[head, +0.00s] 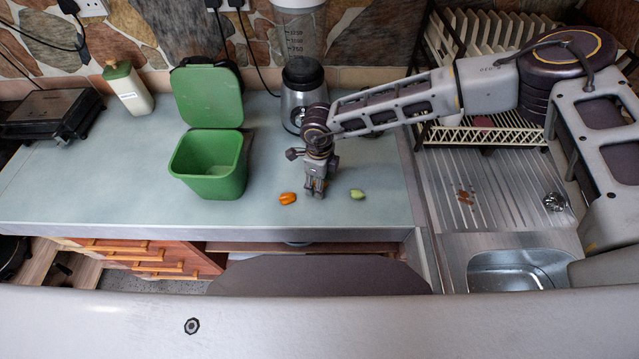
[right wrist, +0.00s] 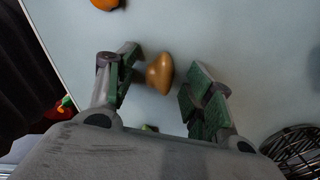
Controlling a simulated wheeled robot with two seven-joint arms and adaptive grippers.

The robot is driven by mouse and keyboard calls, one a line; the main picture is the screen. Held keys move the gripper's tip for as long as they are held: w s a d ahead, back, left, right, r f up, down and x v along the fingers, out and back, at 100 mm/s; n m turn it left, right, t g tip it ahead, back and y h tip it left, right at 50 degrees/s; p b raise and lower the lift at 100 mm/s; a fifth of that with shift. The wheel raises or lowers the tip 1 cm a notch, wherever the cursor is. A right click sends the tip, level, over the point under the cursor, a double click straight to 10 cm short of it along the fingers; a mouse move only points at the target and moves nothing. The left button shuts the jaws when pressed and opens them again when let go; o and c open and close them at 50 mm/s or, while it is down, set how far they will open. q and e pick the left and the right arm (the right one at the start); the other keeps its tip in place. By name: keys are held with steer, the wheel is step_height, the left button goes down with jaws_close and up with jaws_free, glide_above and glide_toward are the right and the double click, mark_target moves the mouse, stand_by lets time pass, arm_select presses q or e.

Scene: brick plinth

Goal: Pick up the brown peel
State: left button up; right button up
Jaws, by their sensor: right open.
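The brown peel (right wrist: 160,73) is a small tan-brown lump on the pale worktop, between the spread fingers of my right gripper in the right wrist view. Both fingers stand apart from it, with a gap on each side. In the head view my right gripper (head: 317,191) points down at the worktop, between an orange piece (head: 288,198) and a green piece (head: 357,194). It is open and empty, and it hides the brown peel there. My left gripper is in neither view.
A green bin (head: 208,181) with its lid raised stands left of my right gripper. A blender (head: 302,88) is behind it. The steel sink (head: 505,270) and drainer lie to the right.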

steer(key=c, duration=0.9)
steer(key=shift+o, duration=0.2)
steer(key=shift+r, duration=0.1)
step_height(320, 180, up, 10)
steer(key=b, duration=0.2)
stand_by(0.6)
